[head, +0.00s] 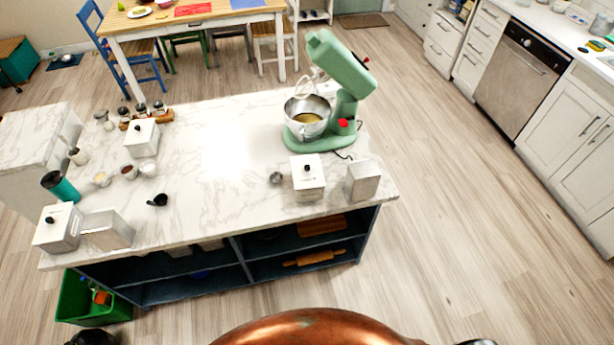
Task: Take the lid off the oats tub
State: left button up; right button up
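Three white square tubs with black-knobbed lids stand on the marble-topped island. One tub (308,190) is at the right front, one tub (143,146) at the back left, and one tub (62,240) at the left front corner. Their lids appear to be on. Any lettering is too small to read, so I cannot tell which holds oats. A plain pale box (362,182) is beside the right tub, and another (108,230) beside the left front tub. I cannot make out either gripper; only small dark parts show at the bottom edge.
A green stand mixer (345,75) with a metal bowl (307,115) stands behind the right tub. A teal cup (60,186), small bowls, a black scoop (158,200) and jars occupy the left side. The island's middle (225,150) is clear. A green crate (75,300) is on the floor.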

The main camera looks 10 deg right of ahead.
aim_at(307, 171)
jog(key=z, duration=0.05)
jog(key=k, duration=0.5)
jog(key=u, duration=0.9)
jog(key=i, duration=1.4)
jog(key=z, duration=0.9)
jog(key=i, duration=0.45)
jog(key=z, duration=0.6)
